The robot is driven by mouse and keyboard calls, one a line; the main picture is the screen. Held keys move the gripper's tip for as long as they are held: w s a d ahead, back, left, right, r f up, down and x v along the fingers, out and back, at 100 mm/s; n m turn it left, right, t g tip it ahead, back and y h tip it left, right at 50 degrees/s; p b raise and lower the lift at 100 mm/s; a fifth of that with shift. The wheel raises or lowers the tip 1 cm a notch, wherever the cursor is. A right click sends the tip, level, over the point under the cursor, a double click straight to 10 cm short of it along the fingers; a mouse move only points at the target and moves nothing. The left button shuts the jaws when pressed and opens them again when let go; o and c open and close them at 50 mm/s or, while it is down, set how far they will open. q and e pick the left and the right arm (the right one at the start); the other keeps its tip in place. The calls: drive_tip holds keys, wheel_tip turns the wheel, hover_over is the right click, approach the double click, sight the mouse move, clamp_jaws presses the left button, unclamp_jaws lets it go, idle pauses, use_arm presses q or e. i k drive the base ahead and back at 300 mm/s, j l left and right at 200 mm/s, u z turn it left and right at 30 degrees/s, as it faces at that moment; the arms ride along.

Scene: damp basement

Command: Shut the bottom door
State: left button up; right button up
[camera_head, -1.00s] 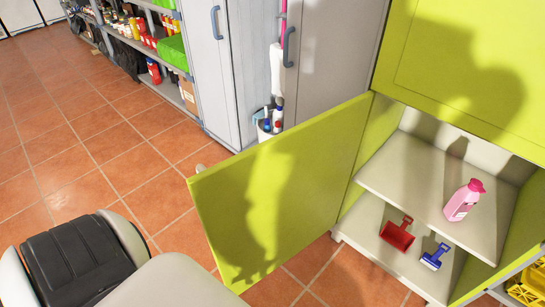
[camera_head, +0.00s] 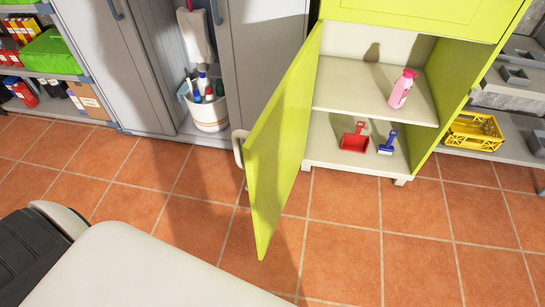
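The bottom door (camera_head: 280,150) of the lime-green cabinet (camera_head: 445,90) stands wide open, swung out from the left side of the opening. I see it at a steep angle, with a pale handle (camera_head: 238,146) on its outer side. Inside the cabinet, a pink bottle (camera_head: 401,92) stands on the middle shelf (camera_head: 350,88). A red dustpan (camera_head: 355,138) and a blue brush (camera_head: 388,143) lie on the bottom shelf. Neither gripper is in view.
A white bucket of bottles (camera_head: 209,112) stands in an open grey locker left of the door. A yellow crate (camera_head: 472,131) sits on a low grey shelf at the right. The tiled floor (camera_head: 400,240) before the cabinet is clear. Shelves with goods stand far left.

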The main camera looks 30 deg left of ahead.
sight(274, 149)
drive_tip(key=j+z, duration=0.5)
drive_tip(key=j, duration=1.65)
drive_tip(key=i+j, duration=0.05)
